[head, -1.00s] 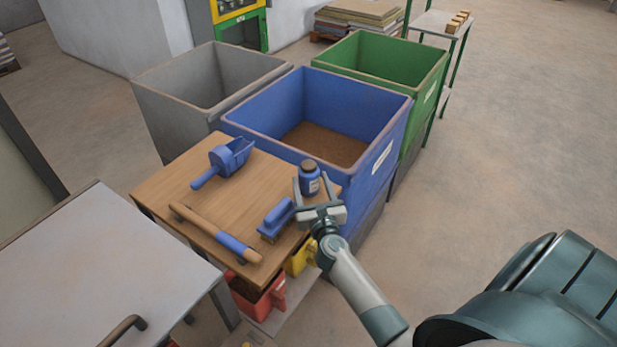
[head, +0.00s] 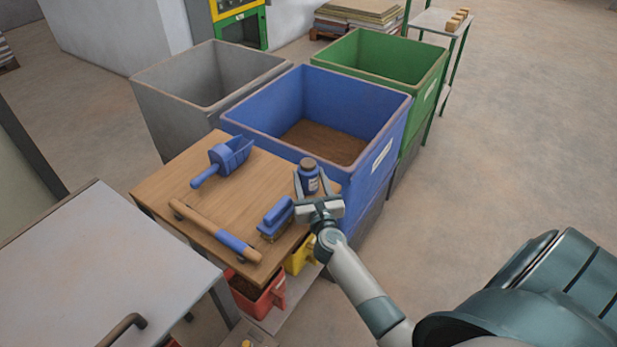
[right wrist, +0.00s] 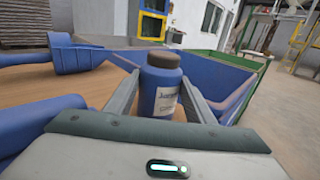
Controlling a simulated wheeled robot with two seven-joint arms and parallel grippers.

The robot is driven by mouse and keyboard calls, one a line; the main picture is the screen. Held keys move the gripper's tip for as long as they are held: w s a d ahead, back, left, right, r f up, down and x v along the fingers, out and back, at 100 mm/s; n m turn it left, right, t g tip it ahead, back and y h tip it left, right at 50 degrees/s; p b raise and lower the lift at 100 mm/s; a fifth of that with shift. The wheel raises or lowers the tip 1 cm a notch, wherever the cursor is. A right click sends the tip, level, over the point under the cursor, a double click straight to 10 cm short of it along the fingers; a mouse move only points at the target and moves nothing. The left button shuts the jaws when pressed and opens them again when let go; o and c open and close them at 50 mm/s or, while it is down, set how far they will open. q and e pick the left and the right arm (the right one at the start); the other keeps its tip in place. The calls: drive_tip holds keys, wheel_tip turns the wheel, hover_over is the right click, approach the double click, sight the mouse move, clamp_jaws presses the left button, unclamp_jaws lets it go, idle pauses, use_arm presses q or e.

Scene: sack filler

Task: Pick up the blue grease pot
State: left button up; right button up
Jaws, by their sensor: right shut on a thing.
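The blue grease pot (head: 309,177) has a brown lid and a white label and stands upright at the right end of the wooden table top. My right gripper (head: 311,186) is shut on it, with one finger on each side. In the right wrist view the pot (right wrist: 161,85) sits between the two fingers (right wrist: 160,92), label facing the camera. I cannot tell whether the pot's base is still on the wood. My left gripper is not in view.
On the table top (head: 187,173) lie a blue scoop (head: 228,158), a blue-handled brush (head: 276,217) and a wooden roller-like tool (head: 216,231). Behind stand blue (head: 389,118), grey (head: 160,110) and green (head: 437,78) bins. Red (head: 262,301) and yellow (head: 300,258) containers sit below.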

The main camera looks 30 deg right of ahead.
sight(310, 167)
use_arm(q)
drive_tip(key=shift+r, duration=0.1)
use_arm(e)
drive_tip(key=shift+r, duration=0.2)
drive_tip(key=shift+r, duration=0.3)
wheel_tip(310, 167, up, 4)
drive_tip(key=shift+f+p, duration=0.25)
drive_tip(key=shift+p, duration=0.65)
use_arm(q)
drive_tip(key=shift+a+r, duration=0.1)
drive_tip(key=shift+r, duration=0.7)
use_arm(e)
drive_tip(key=s+d+r, duration=0.4)
drive_tip(key=s+r, duration=0.2)
drive_tip(key=s, duration=0.4)
drive_tip(key=shift+s+d+r, duration=0.35)
drive_tip(key=shift+d, duration=0.05)
